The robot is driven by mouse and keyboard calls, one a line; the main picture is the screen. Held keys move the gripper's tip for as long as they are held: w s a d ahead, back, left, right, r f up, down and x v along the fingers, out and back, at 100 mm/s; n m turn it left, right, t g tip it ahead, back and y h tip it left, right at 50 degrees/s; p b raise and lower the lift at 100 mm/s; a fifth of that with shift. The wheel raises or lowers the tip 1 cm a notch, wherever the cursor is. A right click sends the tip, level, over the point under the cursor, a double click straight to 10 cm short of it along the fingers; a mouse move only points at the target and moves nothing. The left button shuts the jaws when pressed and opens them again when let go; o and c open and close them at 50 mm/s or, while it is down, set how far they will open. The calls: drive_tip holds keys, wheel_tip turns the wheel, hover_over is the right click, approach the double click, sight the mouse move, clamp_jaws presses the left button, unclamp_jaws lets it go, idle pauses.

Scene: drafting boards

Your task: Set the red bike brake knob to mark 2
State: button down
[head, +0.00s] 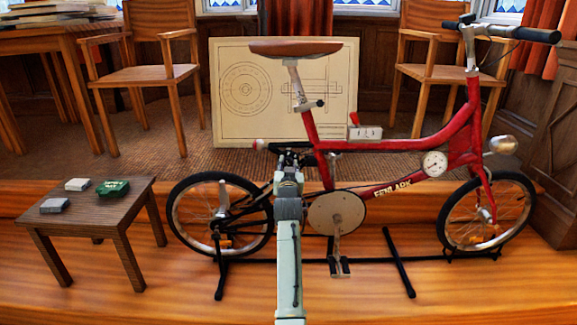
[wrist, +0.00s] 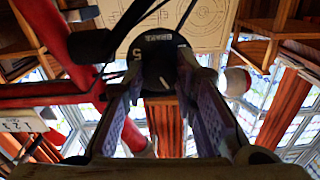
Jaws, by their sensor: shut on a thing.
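The red bike (head: 395,148) stands side-on on a black stand. Its brake knob (wrist: 158,62) shows dark and round in the wrist view, with a small "BRAKE" label (wrist: 158,38) above it. A figure 5 is readable at its upper left, and a short white line shows on its lower face. Mark 2 is not visible on the knob's scale. My gripper (wrist: 162,78) has its two fingers on either side of the knob and is shut on it. In the head view my gripper (head: 290,160) is below the seat, and my arm hides the knob.
A box with a red lever and figures 1, 2, 3 (head: 365,133) sits on the bike's top tube. A round gauge (head: 434,163) is further right. A small table (head: 110,198) with several small boxes stands at left. A drawing board (head: 235,128) stands behind.

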drive_tip(key=n+p, duration=0.1)
drive_tip(key=n, duration=0.5)
drive_tip(key=shift+r, duration=0.15)
idle(0.3)
drive_tip(key=c, duration=1.3)
unclamp_jaws()
drive_tip(key=shift+a, duration=0.1)
drive_tip(key=shift+s, duration=0.1)
drive_tip(key=shift+s, duration=0.3)
drive_tip(key=s, duration=1.1)
